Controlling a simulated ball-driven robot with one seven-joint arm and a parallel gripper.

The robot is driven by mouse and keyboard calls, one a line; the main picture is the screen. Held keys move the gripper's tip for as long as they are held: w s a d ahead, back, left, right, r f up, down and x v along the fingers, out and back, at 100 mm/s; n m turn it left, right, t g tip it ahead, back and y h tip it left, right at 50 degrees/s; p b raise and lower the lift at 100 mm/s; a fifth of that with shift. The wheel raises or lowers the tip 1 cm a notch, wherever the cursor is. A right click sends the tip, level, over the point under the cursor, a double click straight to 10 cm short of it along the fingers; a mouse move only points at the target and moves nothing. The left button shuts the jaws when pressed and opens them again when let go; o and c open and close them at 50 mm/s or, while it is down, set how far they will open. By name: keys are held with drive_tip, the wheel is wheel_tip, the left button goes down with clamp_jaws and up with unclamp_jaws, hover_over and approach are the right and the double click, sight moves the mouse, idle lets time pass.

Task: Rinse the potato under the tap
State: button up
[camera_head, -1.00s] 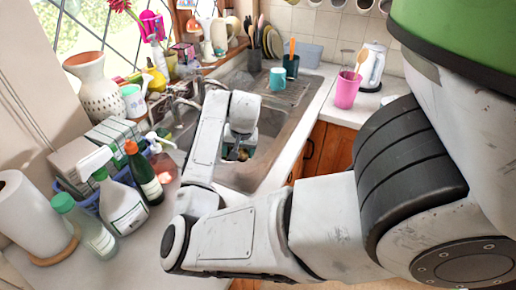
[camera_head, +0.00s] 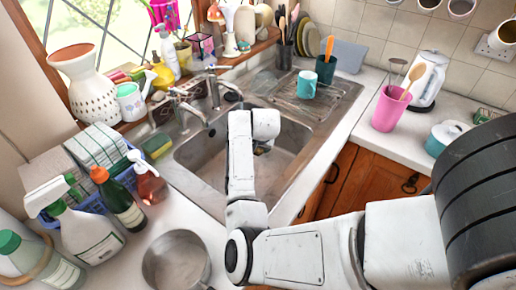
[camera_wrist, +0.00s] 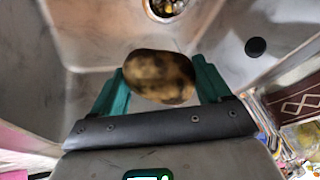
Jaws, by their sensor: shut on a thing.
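The potato (camera_wrist: 160,77) is brown with dark patches and sits crosswise in my gripper (camera_wrist: 159,82). The green fingers are shut on its two ends. In the head view, my arm reaches over the steel sink (camera_head: 205,158), and my gripper is mostly hidden behind my wrist; only a small bit of it shows low in the basin. The metal tap (camera_head: 190,105) stands at the sink's back left edge, left of my wrist, with its spout over the basin. I cannot see any water running. In the wrist view, the drain (camera_wrist: 166,7) lies beyond the potato.
A teal mug (camera_head: 306,84) stands on the drainboard (camera_head: 333,100) right of the sink. A soap bottle (camera_head: 150,184), a green bottle (camera_head: 124,205) and a saucepan (camera_head: 176,262) crowd the left counter. A pink cup (camera_head: 388,110) stands on the right counter.

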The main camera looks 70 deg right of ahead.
drive_tip(key=w+d+f+b, duration=0.2)
drive_tip(key=w+d+b, duration=0.5)
drive_tip(key=d+b, duration=0.3)
drive_tip(key=shift+f, duration=0.2)
idle(0.4)
drive_tip(key=shift+w, duration=0.1)
idle(0.5)
drive_tip(key=shift+s+d, duration=0.35)
drive_tip(key=shift+s, duration=0.15)
drive_tip(key=shift+w+a, duration=0.1)
drive_tip(key=shift+w+a, duration=0.3)
drive_tip(key=shift+w, duration=0.1)
